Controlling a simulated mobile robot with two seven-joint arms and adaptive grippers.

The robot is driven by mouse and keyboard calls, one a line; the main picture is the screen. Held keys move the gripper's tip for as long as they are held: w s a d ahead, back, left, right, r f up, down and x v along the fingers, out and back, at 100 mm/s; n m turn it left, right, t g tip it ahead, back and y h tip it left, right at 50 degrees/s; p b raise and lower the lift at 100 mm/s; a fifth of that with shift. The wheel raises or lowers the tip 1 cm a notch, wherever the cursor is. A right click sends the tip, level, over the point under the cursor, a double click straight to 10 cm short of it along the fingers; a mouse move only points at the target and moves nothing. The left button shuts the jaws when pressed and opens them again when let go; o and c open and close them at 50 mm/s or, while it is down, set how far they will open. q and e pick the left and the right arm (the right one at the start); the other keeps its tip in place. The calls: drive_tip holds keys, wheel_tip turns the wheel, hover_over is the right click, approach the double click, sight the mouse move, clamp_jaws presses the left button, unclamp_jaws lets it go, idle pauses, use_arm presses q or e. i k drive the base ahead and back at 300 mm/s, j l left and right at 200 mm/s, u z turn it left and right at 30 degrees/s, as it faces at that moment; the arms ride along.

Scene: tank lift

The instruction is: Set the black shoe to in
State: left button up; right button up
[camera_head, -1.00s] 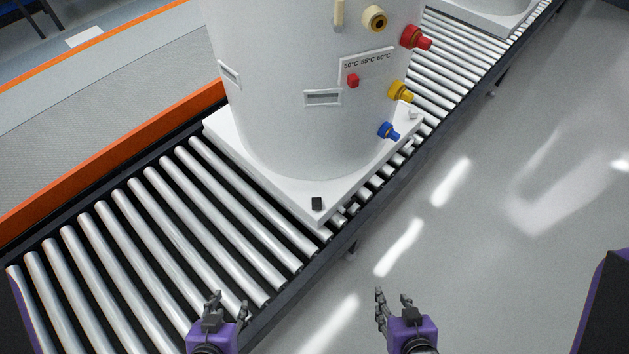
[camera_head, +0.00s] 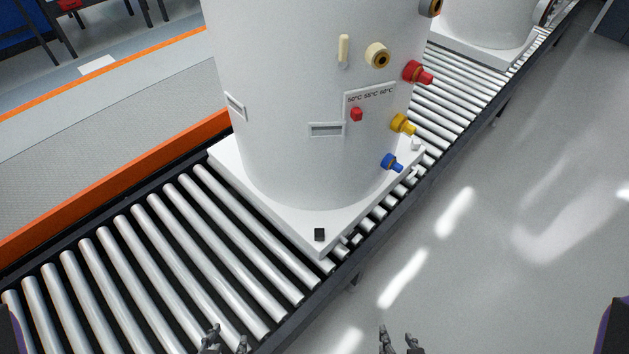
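The black shoe (camera_head: 320,235) is a small dark block at the near corner of the tank's white square base (camera_head: 290,222). Whether it sits in or out is too small to tell. The white tank (camera_head: 290,110) stands upright on the roller conveyor. My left gripper (camera_head: 224,336) is at the bottom edge, over the conveyor's near side, below and left of the shoe. My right gripper (camera_head: 400,338) is at the bottom edge over the floor, below and right of the shoe. Both have their fingers apart, appear empty and touch nothing; their lower parts are cut off.
The roller conveyor (camera_head: 130,262) runs from lower left to upper right. Red (camera_head: 418,73), yellow (camera_head: 402,124) and blue (camera_head: 391,163) fittings stick out from the tank's right side. A second tank (camera_head: 490,22) stands farther along. The floor at right is clear.

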sight(318, 233)
drive_tip(key=k, duration=1)
drive_tip(key=l+u, duration=0.25)
drive_tip(key=l, duration=0.6)
drive_tip(key=l+u, duration=0.25)
drive_tip(key=l, duration=0.6)
drive_tip(key=k, duration=0.05)
